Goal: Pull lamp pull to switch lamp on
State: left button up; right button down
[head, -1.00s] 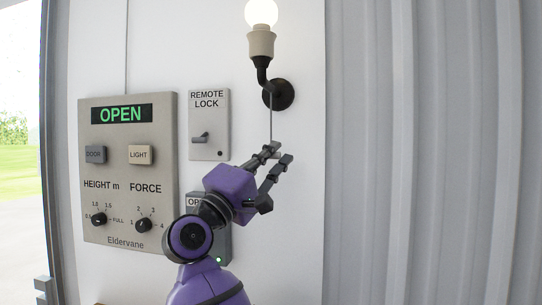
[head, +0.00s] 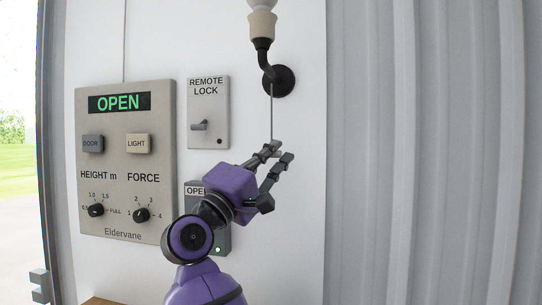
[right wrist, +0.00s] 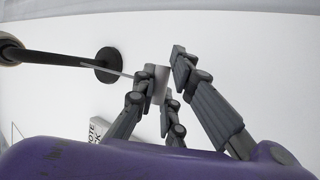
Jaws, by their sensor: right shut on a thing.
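The wall lamp has a pale socket (head: 262,25) on a black bent arm and round black wall plate (head: 284,81). Its bulb (head: 262,4), cut by the top edge of the head view, looks grey and unlit. A thin pull cord (head: 271,112) hangs from the lamp. My right gripper (head: 279,153) is at the cord's lower end, below the wall plate. In the right wrist view its fingers are around the pale cylindrical lamp pull (right wrist: 159,84), shut on it; fingers hide part of it. My left gripper is not in view.
Left of my right arm are the door control panel (head: 124,220), showing OPEN, and the remote lock box (head: 208,105) with its toggle. A small grey box (head: 222,240) is partly behind my arm. Corrugated wall (head: 430,150) fills the right side, with clear space before it.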

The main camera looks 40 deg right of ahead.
jog(key=c, duration=1.8)
grip_release()
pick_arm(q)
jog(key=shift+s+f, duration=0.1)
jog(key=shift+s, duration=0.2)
pick_arm(e)
jog(key=v, duration=1.2)
